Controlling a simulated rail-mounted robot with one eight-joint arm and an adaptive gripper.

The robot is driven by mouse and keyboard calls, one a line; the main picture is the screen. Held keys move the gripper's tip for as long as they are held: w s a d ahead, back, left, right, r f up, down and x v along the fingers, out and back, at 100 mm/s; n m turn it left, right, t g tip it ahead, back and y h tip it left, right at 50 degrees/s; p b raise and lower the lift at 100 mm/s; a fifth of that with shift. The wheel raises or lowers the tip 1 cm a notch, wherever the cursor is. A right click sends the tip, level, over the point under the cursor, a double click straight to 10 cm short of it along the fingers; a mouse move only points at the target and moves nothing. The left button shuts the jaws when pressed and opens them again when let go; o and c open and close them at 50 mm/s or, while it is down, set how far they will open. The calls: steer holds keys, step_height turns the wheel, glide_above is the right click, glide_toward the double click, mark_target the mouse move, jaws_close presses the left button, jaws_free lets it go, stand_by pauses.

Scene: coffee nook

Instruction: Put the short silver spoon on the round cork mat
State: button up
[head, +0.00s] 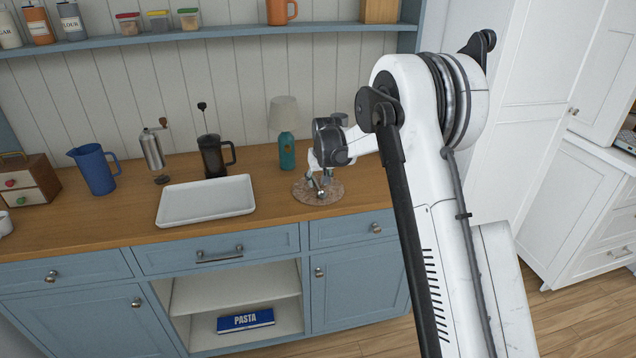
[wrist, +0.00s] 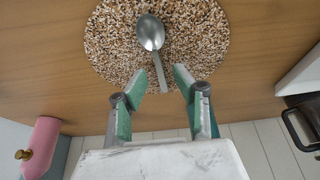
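The round cork mat (head: 301,193) lies on the wooden counter, right of the white tray; it fills the top of the wrist view (wrist: 110,45). The silver spoon (wrist: 151,34) lies with its bowl over the middle of the mat. Its handle points toward my gripper and its end reaches about the mat's edge. My gripper (wrist: 160,77) is open, with one finger on each side of the handle end and a visible gap to both. In the head view my gripper (head: 319,183) is low over the mat and the spoon is hard to make out.
A teal lamp (head: 287,150) stands just behind the mat. The white tray (head: 206,200), a French press (head: 212,158), a grinder (head: 152,152) and a blue jug (head: 95,170) stand to the left. A pink object with a brass knob (wrist: 42,143) shows in the wrist view.

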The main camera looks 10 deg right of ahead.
steer(key=s+r, duration=1.7)
steer(key=r, duration=0.2)
steer(key=s+r+t, duration=0.1)
steer(key=s+r, duration=0.1)
steer(key=s, duration=1)
steer(key=s+r+t, duration=0.1)
steer(key=s+r, duration=0.1)
steer(key=s, duration=1)
steer(key=s+f, duration=0.5)
steer(key=s, duration=0.6)
steer(key=shift+f+m+t, duration=0.3)
steer(key=shift+f+t, duration=0.1)
